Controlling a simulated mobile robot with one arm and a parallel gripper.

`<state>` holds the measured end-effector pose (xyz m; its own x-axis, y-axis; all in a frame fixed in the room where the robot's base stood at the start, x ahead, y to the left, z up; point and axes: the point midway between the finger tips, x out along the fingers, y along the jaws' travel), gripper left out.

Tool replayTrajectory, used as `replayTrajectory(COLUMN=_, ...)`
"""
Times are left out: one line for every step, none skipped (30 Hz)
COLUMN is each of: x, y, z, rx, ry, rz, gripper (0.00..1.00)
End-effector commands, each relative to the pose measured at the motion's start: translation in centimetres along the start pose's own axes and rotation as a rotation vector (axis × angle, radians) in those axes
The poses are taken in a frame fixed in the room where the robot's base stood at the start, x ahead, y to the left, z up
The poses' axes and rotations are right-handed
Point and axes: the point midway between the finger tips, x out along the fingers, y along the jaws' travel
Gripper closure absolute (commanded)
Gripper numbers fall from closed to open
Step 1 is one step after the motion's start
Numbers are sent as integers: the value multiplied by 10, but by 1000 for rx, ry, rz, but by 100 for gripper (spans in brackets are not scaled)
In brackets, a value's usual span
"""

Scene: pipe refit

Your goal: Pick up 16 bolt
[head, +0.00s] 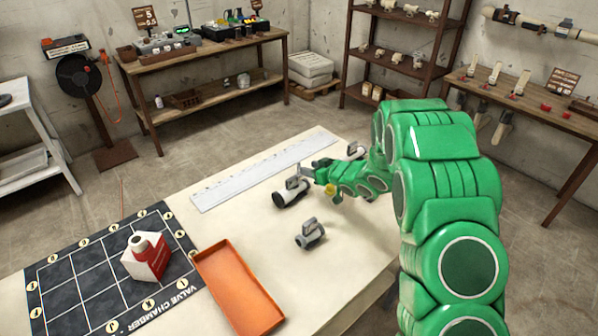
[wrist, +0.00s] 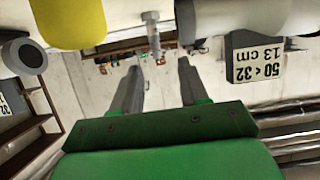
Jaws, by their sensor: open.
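My gripper (wrist: 160,63) is open in the wrist view, with its two grey fingers apart and nothing between them. A small pale bolt-like piece (wrist: 152,35) shows beyond the fingertips near the top of the wrist view. I cannot read a size on it. In the head view, my gripper (head: 310,169) is low over the pale table, beside a grey fitting with a dark round end (head: 289,194). No bolt can be told apart in the head view.
A second grey fitting (head: 309,234) stands on the table (head: 352,265) nearer the front. An orange tray (head: 238,292), a dark grid mat (head: 84,290) with a red-and-white container (head: 145,257), and a white strip (head: 262,172) lie left. A grey cylinder (wrist: 232,17) and yellow object (wrist: 68,20) crowd the wrist view.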

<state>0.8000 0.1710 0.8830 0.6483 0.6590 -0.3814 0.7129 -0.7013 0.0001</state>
Motion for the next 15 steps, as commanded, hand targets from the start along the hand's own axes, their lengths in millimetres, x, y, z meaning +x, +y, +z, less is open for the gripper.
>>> replayTrajectory(x=5, y=0, z=0, rx=0, ry=1, rz=-1, gripper=56)
replayTrajectory(x=7, y=0, z=0, rx=0, ry=1, rz=0, gripper=56)
replayTrajectory(x=9, y=0, z=0, rx=0, ry=0, rz=0, gripper=56)
replayTrajectory(x=10, y=0, z=0, rx=0, ry=0, rz=0, gripper=56)
replayTrajectory(x=11, y=0, z=0, rx=1, ry=0, rz=0, gripper=56)
replayTrajectory(x=12, y=0, z=0, rx=1, ry=0, rz=0, gripper=56)
replayTrajectory(x=13, y=0, z=0, rx=1, ry=0, rz=0, gripper=56)
replayTrajectory(x=14, y=0, z=0, rx=1, ry=0, rz=0, gripper=56)
replayTrajectory(x=16, y=1, z=-1, rx=1, ry=0, rz=0, gripper=56)
replayTrajectory(x=18, y=1, z=-1, rx=1, ry=0, rz=-1, gripper=56)
replayTrajectory(x=21, y=1, z=-1, rx=1, ry=0, rz=-1, gripper=56)
replayTrajectory(x=24, y=2, z=-1, rx=1, ry=0, rz=-1, gripper=56)
replayTrajectory(x=27, y=2, z=-1, rx=0, ry=0, rz=-1, gripper=56)
replayTrajectory(x=31, y=3, z=-2, rx=0, ry=0, rz=-1, gripper=56)
replayTrajectory(x=35, y=4, z=-2, rx=0, ry=0, rz=0, gripper=56)
